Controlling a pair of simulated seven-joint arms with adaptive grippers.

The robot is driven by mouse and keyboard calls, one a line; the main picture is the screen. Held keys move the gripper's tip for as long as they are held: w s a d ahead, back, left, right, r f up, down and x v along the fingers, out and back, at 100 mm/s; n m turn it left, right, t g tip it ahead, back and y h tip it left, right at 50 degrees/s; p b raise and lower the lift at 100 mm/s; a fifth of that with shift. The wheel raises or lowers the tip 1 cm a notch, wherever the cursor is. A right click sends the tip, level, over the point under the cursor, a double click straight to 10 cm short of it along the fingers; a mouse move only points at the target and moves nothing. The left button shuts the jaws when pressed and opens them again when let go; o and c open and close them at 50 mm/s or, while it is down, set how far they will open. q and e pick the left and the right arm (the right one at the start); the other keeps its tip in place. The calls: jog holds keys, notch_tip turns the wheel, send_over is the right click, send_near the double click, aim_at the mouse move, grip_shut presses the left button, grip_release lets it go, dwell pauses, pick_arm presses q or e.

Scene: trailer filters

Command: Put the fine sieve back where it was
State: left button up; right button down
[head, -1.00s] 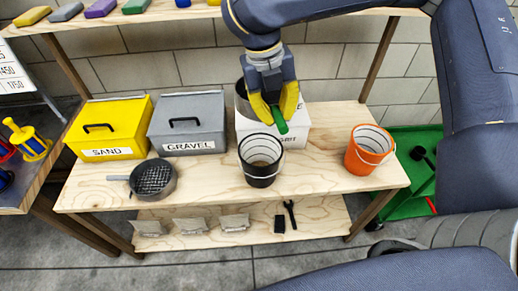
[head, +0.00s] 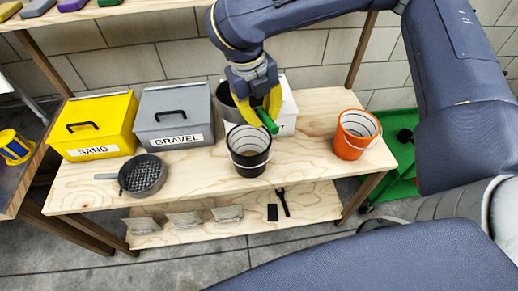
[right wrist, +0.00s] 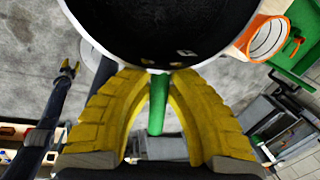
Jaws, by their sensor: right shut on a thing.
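My right gripper (head: 264,112) is shut on the green handle of a round dark-grey sieve (head: 228,102). The sieve's pan is partly hidden behind the gripper, above the table in front of a white box. In the right wrist view the green handle (right wrist: 158,105) lies between the yellow fingers (right wrist: 157,110), and the dark pan (right wrist: 165,25) fills the top. The mesh is not clear. A black bucket (head: 249,158) stands just below the gripper. A second sieve (head: 144,176) with coarse mesh and a grey handle lies on the table at left. My left gripper (right wrist: 70,68) shows small in the right wrist view.
A yellow SAND box (head: 95,122) and a grey GRAVEL box (head: 175,110) stand at the back left. The white box (head: 288,108) is partly hidden. An orange bucket (head: 350,145) stands at right. Bare tabletop (head: 195,180) lies between the coarse sieve and black bucket.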

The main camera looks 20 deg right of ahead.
notch_tip(320, 180, down, 15)
jog(key=shift+f, duration=0.2)
dwell(0.6)
jog(key=c, duration=1.4)
grip_release()
jog(key=shift+f, duration=0.2)
jog(key=a+r, duration=0.1)
jog(key=r, duration=0.4)
jog(key=a+r, duration=0.1)
jog(key=r, duration=0.5)
jog(key=a+r, duration=0.1)
jog(key=r, duration=0.5)
jog(key=shift+a, duration=0.35)
